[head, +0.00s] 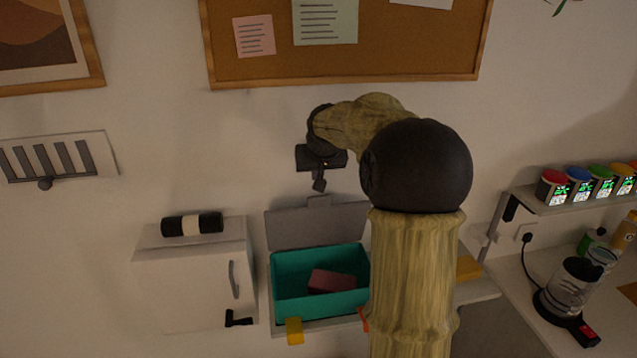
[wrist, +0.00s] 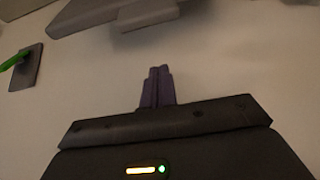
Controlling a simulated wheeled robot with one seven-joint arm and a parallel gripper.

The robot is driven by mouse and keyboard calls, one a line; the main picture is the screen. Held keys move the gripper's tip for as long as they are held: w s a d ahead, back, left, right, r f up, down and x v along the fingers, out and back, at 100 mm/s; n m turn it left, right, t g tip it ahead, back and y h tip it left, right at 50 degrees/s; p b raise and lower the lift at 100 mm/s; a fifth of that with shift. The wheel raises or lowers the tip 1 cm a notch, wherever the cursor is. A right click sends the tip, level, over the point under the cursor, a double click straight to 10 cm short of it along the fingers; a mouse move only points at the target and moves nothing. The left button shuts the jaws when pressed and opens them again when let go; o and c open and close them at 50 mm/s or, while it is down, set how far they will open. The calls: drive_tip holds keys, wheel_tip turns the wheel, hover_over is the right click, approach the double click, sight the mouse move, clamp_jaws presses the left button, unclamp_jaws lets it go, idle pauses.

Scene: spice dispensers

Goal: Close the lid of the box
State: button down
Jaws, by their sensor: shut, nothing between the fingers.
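The teal box (head: 290,298) stands open low in the head view, left of my arm. Its grey lid (head: 300,229) is raised along the back, with a small tab (head: 319,200) on its upper edge. A dark red block (head: 331,282) lies inside the box. My gripper (head: 319,185) is in front of the wall, just above the tab in the picture; I cannot tell whether they touch. In the wrist view the fingers (wrist: 159,73) are together and empty. A grey slab with a tab at the top of that view looks like the lid (wrist: 90,15). My arm hides the box's right end.
A white cabinet (head: 190,285) with a black and white roll (head: 192,224) on top stands left of the box. Right are a shelf of spice dispensers (head: 578,190) and a glass coffee pot (head: 572,290). A corkboard (head: 380,60) hangs above.

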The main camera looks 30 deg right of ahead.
sight(319, 197)
drive_tip(key=shift+s+a+f+p, duration=0.2)
drive_tip(key=shift+s+f+p, duration=0.15)
drive_tip(key=shift+s+f, duration=0.15)
drive_tip(key=shift+s+a+f+p, duration=0.15)
drive_tip(key=shift+s+f+p, duration=0.25)
drive_tip(key=shift+s, duration=0.15)
drive_tip(key=shift+s+a+f, duration=0.15)
drive_tip(key=shift+s+f, duration=0.1)
drive_tip(key=shift+s, duration=0.3)
drive_tip(key=shift+w, duration=0.1)
drive_tip(key=shift+f+b, duration=0.25)
drive_tip(key=shift+b, duration=0.15)
